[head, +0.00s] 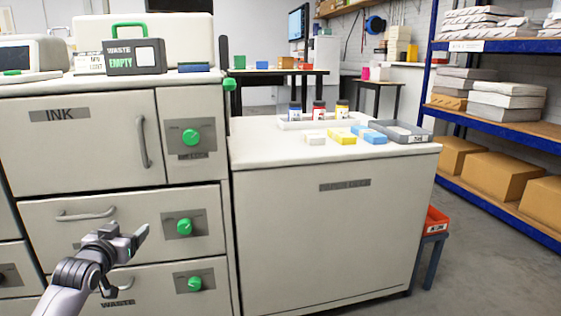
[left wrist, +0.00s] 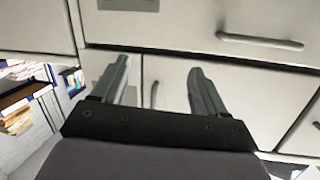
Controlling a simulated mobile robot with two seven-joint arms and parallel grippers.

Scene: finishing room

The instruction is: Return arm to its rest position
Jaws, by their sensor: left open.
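My left gripper (head: 140,238) is in the lower left of the head view, in front of the drawers of the printer cabinet (head: 60,160). Its fingers are apart and empty. In the left wrist view the two fingers (left wrist: 160,90) show spread, with only pale cabinet fronts and a long handle (left wrist: 260,41) beyond them. In the head view, the drawer handle (head: 86,214) is to the upper left of the gripper. A second handle (head: 122,285), on the WASTE drawer, is partly hidden by my wrist. My right gripper does not show.
Green knobs (head: 184,227) stick out of the cabinet front. A waste box (head: 135,57) marked EMPTY stands on top. The counter (head: 270,155) to the right holds bottles, blocks and a grey tray (head: 402,131). An orange bin (head: 436,220) sits on a stool. Floor on the right is clear.

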